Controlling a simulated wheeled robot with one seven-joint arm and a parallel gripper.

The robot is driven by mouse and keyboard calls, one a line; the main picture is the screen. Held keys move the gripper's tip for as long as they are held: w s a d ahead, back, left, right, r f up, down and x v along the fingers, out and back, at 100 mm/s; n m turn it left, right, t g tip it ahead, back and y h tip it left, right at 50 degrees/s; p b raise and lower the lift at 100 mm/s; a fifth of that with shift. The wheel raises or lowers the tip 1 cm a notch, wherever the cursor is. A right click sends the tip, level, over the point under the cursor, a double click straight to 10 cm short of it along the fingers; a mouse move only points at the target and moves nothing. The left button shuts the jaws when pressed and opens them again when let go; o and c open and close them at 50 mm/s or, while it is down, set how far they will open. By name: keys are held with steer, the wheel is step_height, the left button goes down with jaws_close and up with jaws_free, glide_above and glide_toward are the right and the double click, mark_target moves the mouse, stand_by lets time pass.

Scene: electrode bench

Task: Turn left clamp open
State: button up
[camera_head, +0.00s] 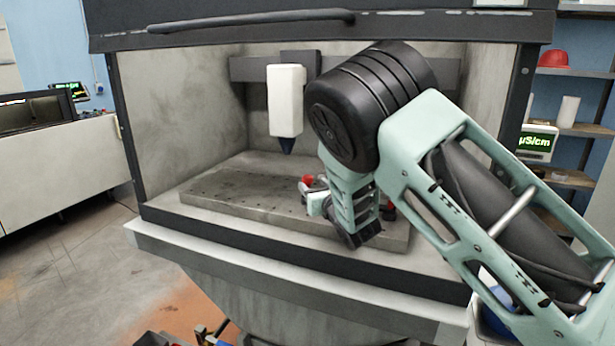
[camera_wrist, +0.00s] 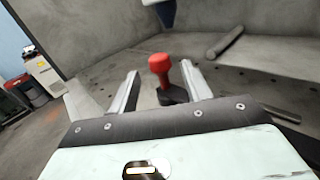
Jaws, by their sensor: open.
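The left clamp shows in the wrist view as a red knob (camera_wrist: 158,64) on a dark base (camera_wrist: 172,95). In the head view its red top (camera_head: 308,180) shows just left of my gripper on the perforated bench plate. My gripper (camera_wrist: 160,78) is open, with one finger on each side of the red knob. I cannot tell whether either finger touches it. In the head view, my gripper (camera_head: 316,203) is low over the plate, and my arm hides much of the plate's right part. A second red part (camera_head: 389,207) shows behind my arm at the right.
A white tool head with a dark tip (camera_head: 286,100) hangs over the plate (camera_head: 225,195). Grey walls enclose the cabinet, with a front ledge (camera_head: 270,270). In the wrist view, a grey rod (camera_wrist: 225,42) lies on the plate. The plate's left part is clear.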

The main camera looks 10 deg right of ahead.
mark_target(311, 182)
steer(key=shift+w+a+p, duration=0.2)
steer(key=shift+w+p, duration=0.05)
steer(key=shift+w, duration=1)
steer(key=shift+w+a+p, duration=0.2)
steer(key=shift+w, duration=1.05)
jaws_close()
steer(key=shift+d, duration=0.15)
